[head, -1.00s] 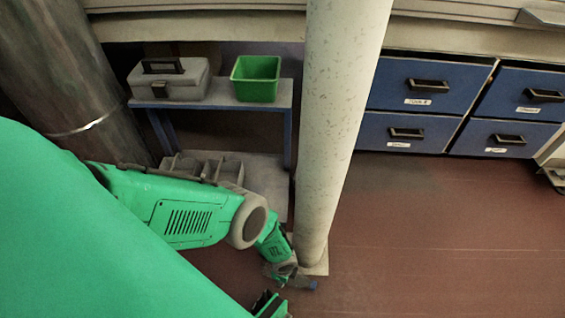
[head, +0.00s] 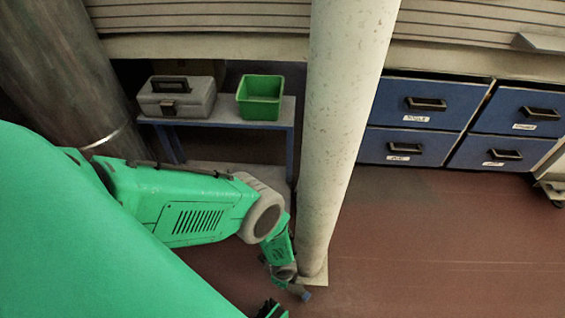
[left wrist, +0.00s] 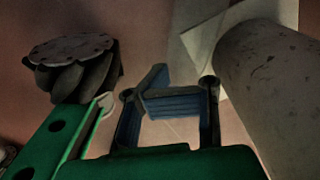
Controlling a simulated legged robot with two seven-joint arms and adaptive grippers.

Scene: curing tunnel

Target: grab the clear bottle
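I see no clear bottle in either view. My left gripper (head: 303,293) hangs low beside the foot of the pale column, small and partly hidden by its own wrist in the head view. In the left wrist view my left gripper (left wrist: 168,98) shows blue-grey finger pads between two dark links. The pads look close together, but their gap is unclear, and I see nothing held between them. My right gripper cannot be made out.
The speckled pale column (head: 343,120) stands close to my left gripper. A low bench (head: 222,109) carries a grey toolbox (head: 177,99) and an empty green bin (head: 260,98). Blue drawers (head: 417,105) line the back right. The red-brown floor (head: 430,245) at right is clear.

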